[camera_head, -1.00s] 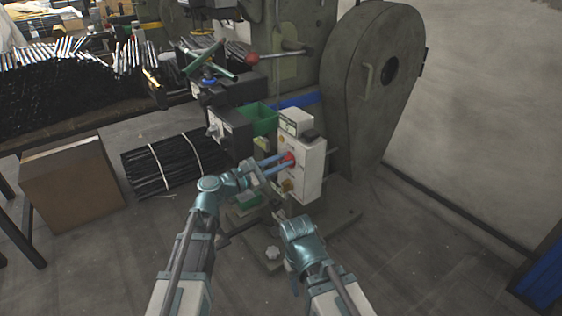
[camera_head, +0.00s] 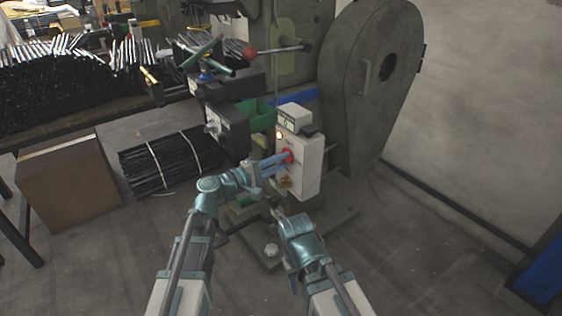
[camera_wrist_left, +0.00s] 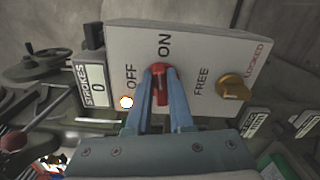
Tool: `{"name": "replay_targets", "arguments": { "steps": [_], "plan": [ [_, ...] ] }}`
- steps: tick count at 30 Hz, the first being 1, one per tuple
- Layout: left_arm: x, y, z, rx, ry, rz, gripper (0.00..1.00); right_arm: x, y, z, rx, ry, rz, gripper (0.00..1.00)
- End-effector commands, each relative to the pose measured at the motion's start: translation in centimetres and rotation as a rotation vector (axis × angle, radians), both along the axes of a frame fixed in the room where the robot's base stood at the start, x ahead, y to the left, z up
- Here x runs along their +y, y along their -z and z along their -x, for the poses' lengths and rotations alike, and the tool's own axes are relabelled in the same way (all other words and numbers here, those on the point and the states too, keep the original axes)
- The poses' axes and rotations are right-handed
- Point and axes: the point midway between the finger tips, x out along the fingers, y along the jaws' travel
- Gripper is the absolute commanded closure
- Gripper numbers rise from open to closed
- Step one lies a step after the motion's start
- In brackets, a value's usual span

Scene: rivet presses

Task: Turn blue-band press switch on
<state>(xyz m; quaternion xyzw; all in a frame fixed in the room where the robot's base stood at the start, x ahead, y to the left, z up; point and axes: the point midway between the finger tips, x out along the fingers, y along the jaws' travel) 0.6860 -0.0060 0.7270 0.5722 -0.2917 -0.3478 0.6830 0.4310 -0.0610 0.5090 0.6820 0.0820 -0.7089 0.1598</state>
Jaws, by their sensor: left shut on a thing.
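The press with the blue band (camera_head: 297,97) carries a pale control box (camera_head: 311,160) on its front. Its red switch (camera_head: 288,156) also shows in the left wrist view (camera_wrist_left: 160,72), where its upper end lies toward the ON label. My left gripper (camera_head: 286,159) is shut on the red switch, with its blue fingers (camera_wrist_left: 159,98) on either side of it. A small lamp (camera_wrist_left: 126,102) beside the switch glows bright. My right gripper (camera_head: 277,209) is low in front of the press, small and partly hidden by its wrist; its jaws are unclear.
A yellow FREE/LOCKED knob (camera_wrist_left: 234,89) is on the same panel, and a stroke counter (camera_wrist_left: 97,86) reading 0 stands beside it. A green bin (camera_head: 255,114) is left of the box. Bundled black rods (camera_head: 172,160) lie on the floor.

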Motion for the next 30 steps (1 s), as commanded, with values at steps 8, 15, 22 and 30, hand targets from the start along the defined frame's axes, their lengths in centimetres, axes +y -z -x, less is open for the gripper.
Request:
{"name": "replay_targets", "arguments": {
  "steps": [8, 15, 22, 30],
  "plan": [
    [-0.02, 0.27, 0.13, -0.107, 0.001, -0.080, 1.00, 0.01, 0.22, 0.00, 0.000, 0.000, 0.000, 0.50],
    [-0.02, 0.33, 0.15, -0.148, 0.001, -0.111, 1.00, 0.00, 0.27, 0.00, 0.000, -0.001, 0.000, 0.50],
    [-0.03, 0.34, 0.16, -0.156, 0.001, -0.117, 1.00, 0.01, 0.27, 0.00, 0.000, -0.001, 0.000, 0.50],
    [-0.03, 0.35, 0.17, -0.156, 0.002, -0.117, 0.75, 0.01, 0.27, 0.00, 0.000, -0.001, 0.000, 0.50]
  ]
}}
